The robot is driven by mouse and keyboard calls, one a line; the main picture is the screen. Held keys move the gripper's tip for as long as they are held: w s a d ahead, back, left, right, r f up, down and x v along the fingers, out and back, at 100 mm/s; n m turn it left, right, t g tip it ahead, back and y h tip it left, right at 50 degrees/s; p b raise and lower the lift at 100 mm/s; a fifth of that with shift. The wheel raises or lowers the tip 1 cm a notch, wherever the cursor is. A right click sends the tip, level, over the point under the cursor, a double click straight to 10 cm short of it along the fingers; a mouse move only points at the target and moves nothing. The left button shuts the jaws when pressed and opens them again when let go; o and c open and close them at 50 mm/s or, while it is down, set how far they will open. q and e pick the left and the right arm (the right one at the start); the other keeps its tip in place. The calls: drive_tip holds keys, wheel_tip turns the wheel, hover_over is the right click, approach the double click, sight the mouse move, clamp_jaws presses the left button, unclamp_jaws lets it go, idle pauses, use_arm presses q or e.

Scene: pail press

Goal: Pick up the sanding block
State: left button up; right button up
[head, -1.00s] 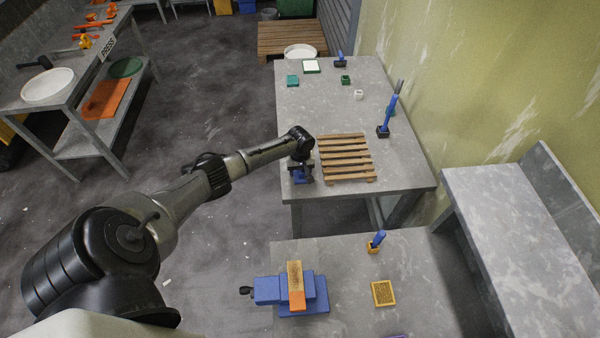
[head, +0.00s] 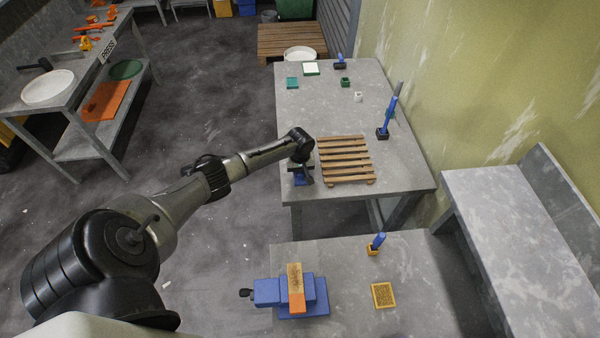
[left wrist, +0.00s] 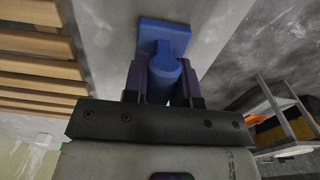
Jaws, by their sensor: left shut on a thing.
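The sanding block (left wrist: 163,38), a blue piece with a flat plate and a rounded grip, is between my left gripper's fingers in the left wrist view. My left gripper (left wrist: 160,85) is shut on its grip. In the head view the blue block (head: 302,180) shows partly under my left gripper (head: 301,168), at the near left corner of the grey table (head: 325,110). I cannot tell whether the block touches the tabletop. My right gripper is in neither view.
A slatted wooden pallet (head: 346,158) lies close to the right of my left gripper. Beyond it stand a blue-handled tool (head: 388,117) and several small pieces. A nearer table holds a blue vise (head: 267,290) and a yellow-framed tray (head: 383,295).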

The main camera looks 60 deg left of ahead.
use_arm(q)
wheel_tip(320, 180, up, 4)
drive_tip(key=shift+f+p, duration=0.15)
drive_tip(key=shift+p, duration=0.15)
drive_tip(key=w+d+r, duration=0.4)
drive_tip(key=d+r, duration=0.3)
drive_tip(key=d, duration=0.3)
drive_tip(key=shift+w+d, duration=0.3)
drive_tip(key=shift+d, duration=0.05)
